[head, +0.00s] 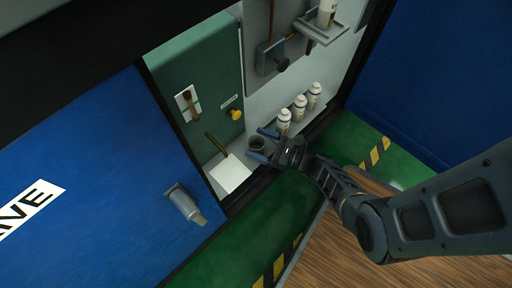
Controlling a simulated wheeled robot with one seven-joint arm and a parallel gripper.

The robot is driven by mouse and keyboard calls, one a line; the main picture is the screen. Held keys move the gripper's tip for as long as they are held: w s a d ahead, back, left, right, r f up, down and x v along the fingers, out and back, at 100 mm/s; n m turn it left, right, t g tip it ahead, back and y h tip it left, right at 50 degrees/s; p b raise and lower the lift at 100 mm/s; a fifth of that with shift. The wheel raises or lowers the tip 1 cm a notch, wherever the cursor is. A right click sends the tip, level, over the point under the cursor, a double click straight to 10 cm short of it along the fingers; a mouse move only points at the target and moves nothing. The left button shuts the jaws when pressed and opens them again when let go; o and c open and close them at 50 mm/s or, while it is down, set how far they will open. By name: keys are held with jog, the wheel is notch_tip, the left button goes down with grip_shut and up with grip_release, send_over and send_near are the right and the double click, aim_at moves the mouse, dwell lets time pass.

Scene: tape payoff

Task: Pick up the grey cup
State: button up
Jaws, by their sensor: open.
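The grey cup (256,142) is small and dark, with its open top showing. It stands at the front of the cabinet's pale floor, left of the white bottles. My gripper (263,145) reaches in from the right with its blue fingers apart, one on the far side of the cup and one on the near side. The cup lies at or between the fingertips. I cannot tell whether either finger touches it. Its lower part is partly hidden.
Several white bottles (299,107) stand in a row just behind and right of the cup. A white sheet (228,173) with a brown-handled tool (217,144) lies to the left. A blue door (95,190) stands at left. Green floor (225,243) lies in front.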

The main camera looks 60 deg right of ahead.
aim_at(250, 141)
jog(key=shift+w+a, duration=0.15)
jog(key=shift+w, duration=0.6)
jog(key=shift+w+a, duration=0.15)
jog(key=shift+w, duration=0.6)
jog(key=c, duration=1.1)
